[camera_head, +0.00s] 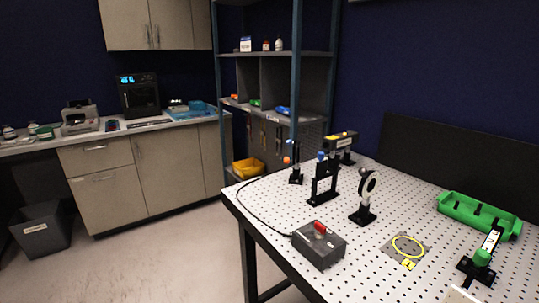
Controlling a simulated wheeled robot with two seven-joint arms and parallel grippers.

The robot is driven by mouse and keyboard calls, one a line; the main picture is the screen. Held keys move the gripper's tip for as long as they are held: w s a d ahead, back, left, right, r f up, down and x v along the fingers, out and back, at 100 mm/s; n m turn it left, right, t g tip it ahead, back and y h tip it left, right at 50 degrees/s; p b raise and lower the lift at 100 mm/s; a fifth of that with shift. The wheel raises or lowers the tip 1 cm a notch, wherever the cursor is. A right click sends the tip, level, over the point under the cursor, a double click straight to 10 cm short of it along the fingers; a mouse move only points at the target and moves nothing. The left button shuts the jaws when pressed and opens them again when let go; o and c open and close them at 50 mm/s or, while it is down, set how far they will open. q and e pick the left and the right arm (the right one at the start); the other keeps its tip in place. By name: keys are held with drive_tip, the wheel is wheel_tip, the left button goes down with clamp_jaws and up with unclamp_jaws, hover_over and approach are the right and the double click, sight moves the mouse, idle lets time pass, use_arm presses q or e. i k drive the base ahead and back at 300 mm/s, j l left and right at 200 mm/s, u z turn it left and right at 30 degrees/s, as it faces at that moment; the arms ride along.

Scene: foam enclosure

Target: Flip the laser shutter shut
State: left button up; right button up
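A perforated white optical table (300,205) fills the right side of the head view. A dark box with a yellow label (340,141), which looks like the laser, is held up near its far edge. In front of it stands a black mount (322,190) with an upright part and a blue knob at its top. This may be the shutter; I cannot tell whether its flap is up or down. A thin post (296,165) with orange and blue parts stands to its left. Neither of my grippers is in view.
A black control box with a red button (318,245) sits near the front edge, its cable curving left. A round optic mount (366,195), a yellow ring (408,246), a green rack (480,213) and a green-knobbed mount (482,258) stand rightward. Open floor lies left.

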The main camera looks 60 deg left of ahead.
sight(321, 166)
drive_tip(key=u, duration=1.55)
